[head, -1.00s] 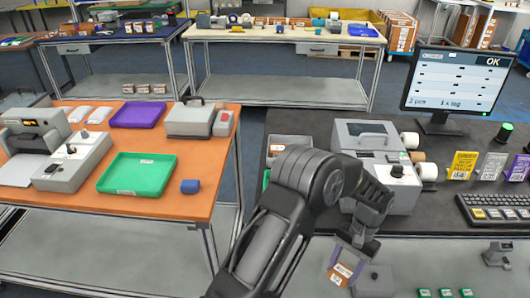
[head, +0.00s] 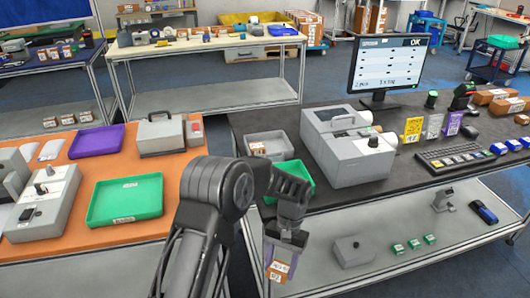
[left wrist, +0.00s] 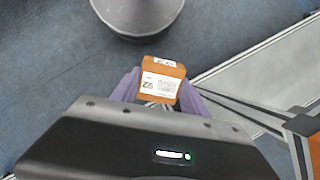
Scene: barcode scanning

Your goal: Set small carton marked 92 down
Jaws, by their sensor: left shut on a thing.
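A small orange-brown carton (head: 279,270) with a white label hangs in my left gripper (head: 281,259), in front of the dark table's left front side. In the left wrist view the carton (left wrist: 161,80) sits between the two purple fingers, with its label facing the camera and blue floor below. My right gripper is not in view.
The dark table (head: 400,180) carries a grey bin (head: 268,145), a green bin (head: 297,182), a large grey printer (head: 345,150), a monitor and a keyboard. An orange table (head: 60,250) with a green tray (head: 125,200) stands left. Dark tabletop before the keyboard is clear.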

